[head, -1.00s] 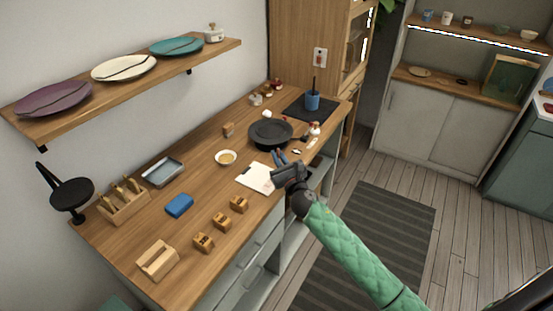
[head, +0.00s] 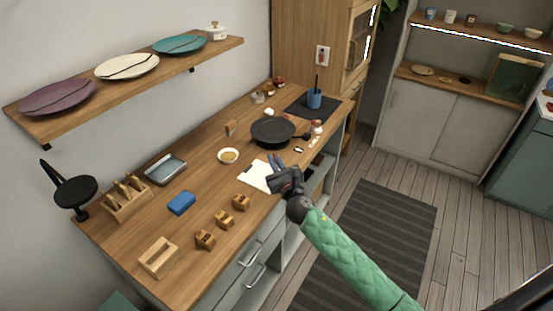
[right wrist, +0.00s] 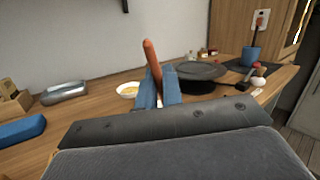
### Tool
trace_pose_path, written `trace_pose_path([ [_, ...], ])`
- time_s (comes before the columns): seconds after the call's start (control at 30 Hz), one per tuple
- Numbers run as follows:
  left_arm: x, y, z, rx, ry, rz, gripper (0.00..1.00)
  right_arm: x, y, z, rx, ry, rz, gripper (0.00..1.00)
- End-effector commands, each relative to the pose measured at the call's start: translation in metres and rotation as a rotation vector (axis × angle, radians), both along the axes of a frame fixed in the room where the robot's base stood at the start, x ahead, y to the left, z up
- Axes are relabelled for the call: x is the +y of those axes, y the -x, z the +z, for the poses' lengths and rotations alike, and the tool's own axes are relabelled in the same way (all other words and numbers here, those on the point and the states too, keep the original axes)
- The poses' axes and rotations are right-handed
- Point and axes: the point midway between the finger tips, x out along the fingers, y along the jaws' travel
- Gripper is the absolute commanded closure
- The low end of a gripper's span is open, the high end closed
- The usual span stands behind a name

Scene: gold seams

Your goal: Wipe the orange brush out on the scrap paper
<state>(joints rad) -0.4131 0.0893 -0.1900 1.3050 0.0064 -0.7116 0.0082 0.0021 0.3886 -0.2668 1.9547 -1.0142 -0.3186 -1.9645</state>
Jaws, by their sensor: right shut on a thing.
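The scrap paper (head: 254,176) lies white and flat on the wooden counter, partly hidden by my right gripper in the head view. My right gripper (head: 277,161) is over the paper's right edge at the counter's front. In the right wrist view its blue fingers (right wrist: 158,92) are shut on the orange brush (right wrist: 151,62), whose orange handle sticks up between them, tilted slightly left. The brush's lower end is hidden, so I cannot tell whether it touches the paper. My left gripper is not in view.
A bowl of amber liquid (head: 228,156) and a dark pan (head: 272,132) stand just beyond the paper. A blue cup (head: 314,99) stands on a dark mat.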

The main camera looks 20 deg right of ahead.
Motion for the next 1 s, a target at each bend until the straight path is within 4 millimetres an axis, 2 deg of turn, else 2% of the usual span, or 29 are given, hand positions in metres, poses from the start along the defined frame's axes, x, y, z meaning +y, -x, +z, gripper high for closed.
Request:
trace_pose_path([
  [1.0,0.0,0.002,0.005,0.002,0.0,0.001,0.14,0.031,0.023,0.0,0.0,-0.001,0.0,1.0],
])
